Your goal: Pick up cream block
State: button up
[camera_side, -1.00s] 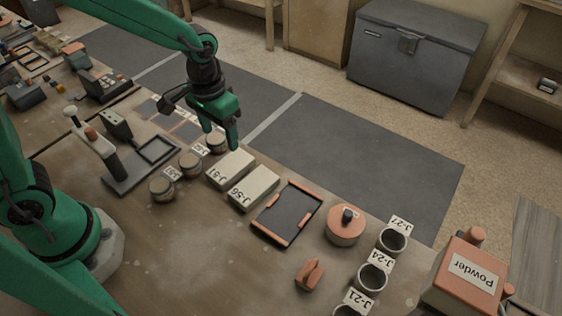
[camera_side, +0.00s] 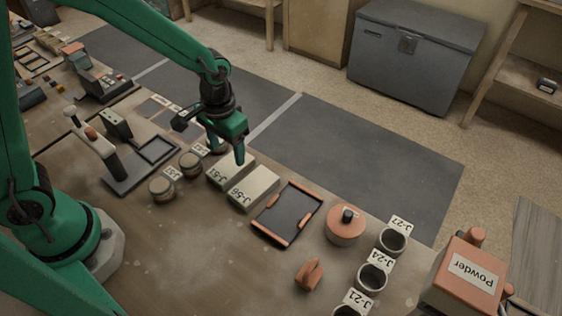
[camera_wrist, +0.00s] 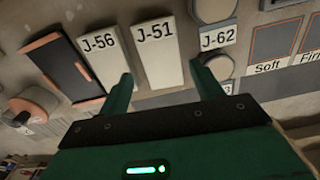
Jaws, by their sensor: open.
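Two cream blocks lie side by side on the table. One is labelled J-51 (camera_side: 226,172), and the other, to its right, is labelled J-56 (camera_side: 253,188). My gripper (camera_side: 228,156) is open and empty above the far end of the J-51 block, partly covering it in the side view. In the wrist view the J-51 block (camera_wrist: 157,50) shows between the two fingers of my gripper (camera_wrist: 164,76), and the J-56 block (camera_wrist: 101,50) is to the left, its near end by the left finger.
A dark tray with orange clips (camera_side: 287,213) lies right of the blocks. Round lidded jars (camera_side: 190,164) stand to their left. An orange lidded pot (camera_side: 345,226) and open cups (camera_side: 392,241) stand farther right.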

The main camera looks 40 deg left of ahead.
aim_at(230, 165)
jog(key=shift+f, duration=0.1)
jog(key=shift+w+f, duration=0.15)
jog(key=shift+f, duration=2.35)
jog(key=shift+c, duration=0.4)
jog(key=c, duration=0.7)
